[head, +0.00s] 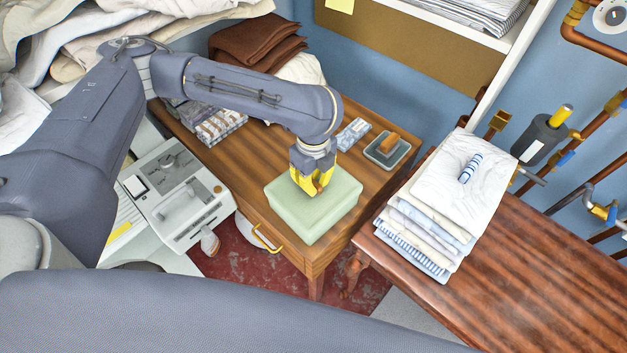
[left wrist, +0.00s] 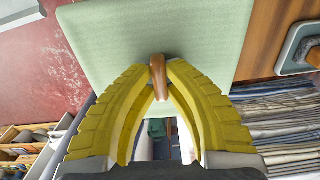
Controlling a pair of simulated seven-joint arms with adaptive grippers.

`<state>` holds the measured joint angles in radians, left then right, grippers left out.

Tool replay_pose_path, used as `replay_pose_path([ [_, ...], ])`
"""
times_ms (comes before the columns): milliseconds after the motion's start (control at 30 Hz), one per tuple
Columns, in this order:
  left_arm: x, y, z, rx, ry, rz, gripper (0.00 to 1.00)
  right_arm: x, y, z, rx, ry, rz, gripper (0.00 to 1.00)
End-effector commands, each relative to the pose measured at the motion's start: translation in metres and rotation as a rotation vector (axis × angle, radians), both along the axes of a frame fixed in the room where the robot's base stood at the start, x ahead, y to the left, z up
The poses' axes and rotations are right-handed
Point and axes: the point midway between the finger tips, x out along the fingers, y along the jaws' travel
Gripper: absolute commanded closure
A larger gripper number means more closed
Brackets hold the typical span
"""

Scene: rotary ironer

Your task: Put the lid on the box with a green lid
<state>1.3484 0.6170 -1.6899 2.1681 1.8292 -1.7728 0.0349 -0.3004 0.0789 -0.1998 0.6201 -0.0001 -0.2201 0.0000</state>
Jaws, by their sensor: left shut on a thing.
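The box with the pale green lid (head: 285,212) stands on the small wooden table, near its front corner. The lid seems to lie over the box top, and the box walls cannot be told apart from it. My left gripper (head: 317,188) points down over the lid, its yellow fingers shut on a small brown knob. In the left wrist view the knob (left wrist: 157,70) sits between the fingertips, against the flat green lid (left wrist: 150,30). Whether the lid is seated fully cannot be told. My right gripper is not in view.
The wooden table (head: 248,172) also bears a grey tray with a brown block (head: 388,148) and small folded cloths (head: 352,134). A stack of folded linen (head: 432,215) stands on the table at right. A white-grey machine (head: 175,195) is at left.

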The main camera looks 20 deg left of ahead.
Motion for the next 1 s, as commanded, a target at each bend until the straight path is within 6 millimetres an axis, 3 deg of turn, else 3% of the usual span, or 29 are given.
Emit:
replay_pose_path([
  [1000,-0.0002,0.0000,-0.0073,0.000,0.001,0.000,1.00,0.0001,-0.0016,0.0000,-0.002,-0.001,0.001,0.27],
])
